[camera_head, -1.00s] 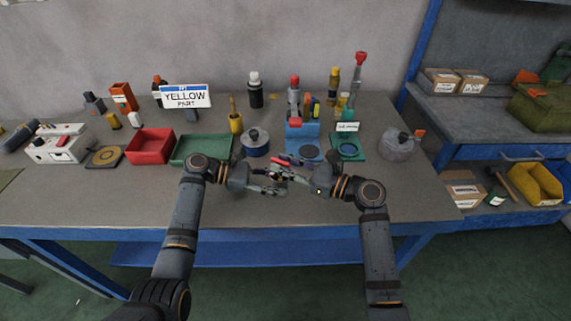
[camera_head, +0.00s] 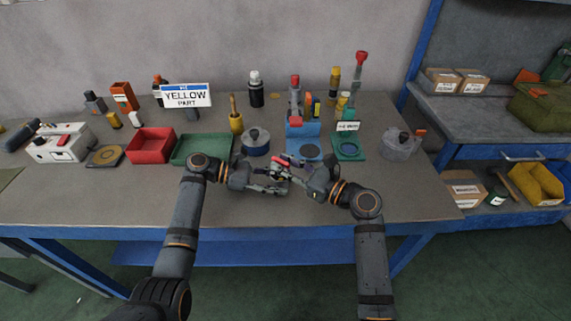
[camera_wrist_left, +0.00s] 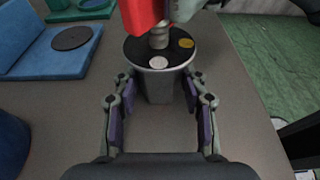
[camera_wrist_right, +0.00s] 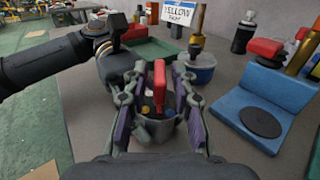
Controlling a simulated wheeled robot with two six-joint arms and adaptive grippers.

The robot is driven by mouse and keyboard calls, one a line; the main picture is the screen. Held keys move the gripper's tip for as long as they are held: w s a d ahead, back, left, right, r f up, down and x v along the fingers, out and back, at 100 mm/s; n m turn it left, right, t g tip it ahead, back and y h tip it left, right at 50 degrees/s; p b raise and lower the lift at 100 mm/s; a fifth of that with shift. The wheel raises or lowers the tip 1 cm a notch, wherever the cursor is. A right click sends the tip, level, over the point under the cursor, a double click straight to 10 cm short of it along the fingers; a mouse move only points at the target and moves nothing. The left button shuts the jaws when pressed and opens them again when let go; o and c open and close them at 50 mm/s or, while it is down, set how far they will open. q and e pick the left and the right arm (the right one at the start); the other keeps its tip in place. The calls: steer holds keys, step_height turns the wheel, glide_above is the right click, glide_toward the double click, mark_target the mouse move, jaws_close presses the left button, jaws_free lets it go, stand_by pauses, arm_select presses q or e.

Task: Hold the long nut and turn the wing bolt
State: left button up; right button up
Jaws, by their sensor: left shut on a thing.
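The long nut is a grey tapered cylinder with a dark top (camera_wrist_left: 160,80), upright between the fingers of my left gripper (camera_wrist_left: 160,92). The left gripper is shut on it in front of the blue stand, and it also shows in the head view (camera_head: 270,188). The wing bolt (camera_wrist_left: 146,14) has a red wing and a grey threaded shank, and stands upright at the nut's top. Its red wing also shows in the right wrist view (camera_wrist_right: 159,82). My right gripper (camera_wrist_right: 160,75) has its fingers on either side of the wing, with gaps visible, so it looks open.
The blue stand (camera_head: 301,131) and the green stand (camera_head: 349,155) are behind the grippers. A blue pot (camera_head: 256,149), a green tray (camera_head: 185,155) and a red bin (camera_head: 150,150) stand to the left. A grey pot (camera_head: 398,150) is at the right. The table front is clear.

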steer(key=shift+o, duration=0.2)
steer(key=v, duration=1.2)
